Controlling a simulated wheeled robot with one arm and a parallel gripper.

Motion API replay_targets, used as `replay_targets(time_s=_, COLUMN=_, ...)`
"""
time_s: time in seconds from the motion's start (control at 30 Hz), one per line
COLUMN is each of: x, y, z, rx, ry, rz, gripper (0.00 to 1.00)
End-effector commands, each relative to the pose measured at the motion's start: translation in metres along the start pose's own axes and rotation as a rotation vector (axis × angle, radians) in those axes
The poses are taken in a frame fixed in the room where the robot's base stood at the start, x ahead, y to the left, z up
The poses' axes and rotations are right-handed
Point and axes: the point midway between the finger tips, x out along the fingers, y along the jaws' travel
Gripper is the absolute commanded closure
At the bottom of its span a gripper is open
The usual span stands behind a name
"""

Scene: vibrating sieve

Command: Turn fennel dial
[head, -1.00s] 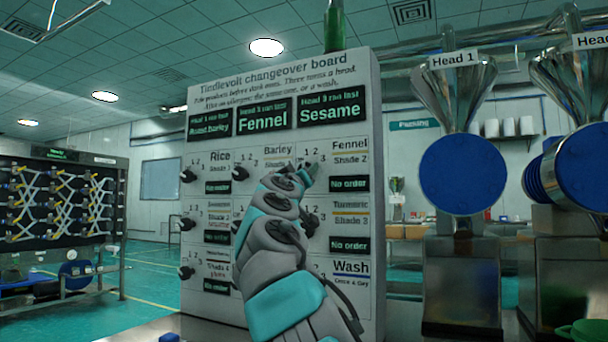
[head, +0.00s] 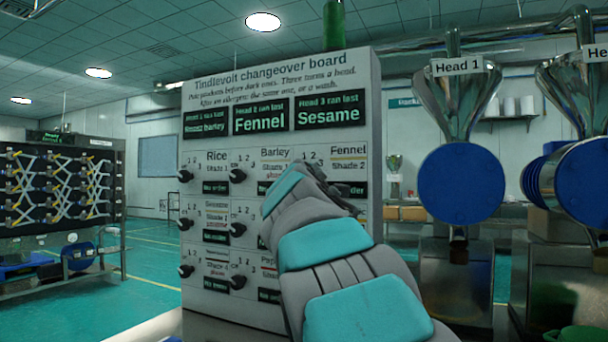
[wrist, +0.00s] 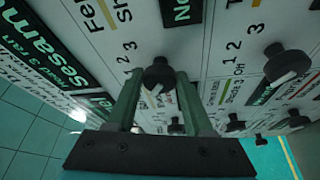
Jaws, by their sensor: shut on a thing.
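The Fennel dial (wrist: 158,73) is a round black knob with a pale mark on its face, beside the numbers 1, 2, 3 in the wrist view. My gripper (wrist: 160,80) has one green finger on each side of this knob and is shut on it. I cannot tell which number the mark points to. In the head view my grey and teal arm hides the Fennel dial. The Fennel label (head: 347,150) shows at the upper right of the changeover board (head: 372,110), and its dark display is partly covered.
Other black dials, such as the Rice dial (head: 185,176) and the Barley dial (head: 238,175), stick out from the board. Another dial (wrist: 288,62) sits right of my gripper in the wrist view. The Head 1 hopper (head: 456,95) stands right of the board.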

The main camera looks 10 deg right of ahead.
Motion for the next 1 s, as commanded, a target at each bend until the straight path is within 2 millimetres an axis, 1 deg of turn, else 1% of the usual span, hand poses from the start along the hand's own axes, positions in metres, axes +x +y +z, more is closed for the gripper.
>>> replay_targets(time_s=0.03, x=-0.0004, y=0.0000, z=-0.0031, rx=-0.019, ry=0.005, rz=-0.009, gripper=1.00)
replay_targets(time_s=0.33, x=-0.0001, y=0.0014, z=-0.0024, rx=-0.103, ry=0.004, rz=-0.039, gripper=1.00)
replay_targets(time_s=0.8, x=0.0000, y=0.0012, z=-0.0018, rx=-0.114, ry=0.002, rz=-0.044, gripper=1.00)
replay_targets(time_s=0.83, x=0.0000, y=0.0011, z=-0.0018, rx=-0.114, ry=0.002, rz=-0.045, gripper=0.46)
replay_targets(time_s=1.0, x=0.0000, y=0.0011, z=-0.0013, rx=-0.114, ry=0.002, rz=-0.045, gripper=0.27)
